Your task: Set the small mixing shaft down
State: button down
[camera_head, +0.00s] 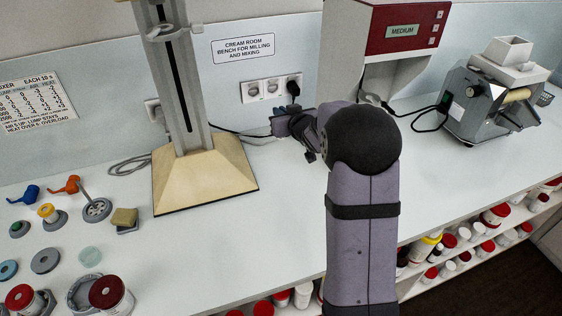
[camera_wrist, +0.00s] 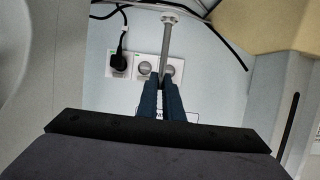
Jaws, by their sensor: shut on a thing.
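My gripper (camera_head: 278,121) is in front of the wall sockets, between the mixer stand and the red and white machine. In the wrist view its dark blue fingers (camera_wrist: 162,92) are shut on the small mixing shaft (camera_wrist: 166,45), a thin grey rod with a small pale round end. The wrist picture is upside down against the head view, so the shaft points downward from the fingers. I cannot tell how far its end is above the bench. In the head view the shaft cannot be made out.
The mixer stand's cream base (camera_head: 205,178) is left of my gripper. The red and white machine (camera_head: 390,50) is to the right, with a roller mill (camera_head: 490,100) beyond. Cables (camera_head: 235,132) lie along the wall. Several small parts and jars crowd the left bench; the bench (camera_head: 275,220) front middle is clear.

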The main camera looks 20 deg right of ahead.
jog(key=shift+f+p, duration=0.95)
jog(key=shift+f, duration=4.05)
jog(key=shift+f, duration=0.1)
jog(key=c, duration=2.3)
grip_release()
jog(key=shift+f, duration=0.1)
jog(key=o, duration=0.4)
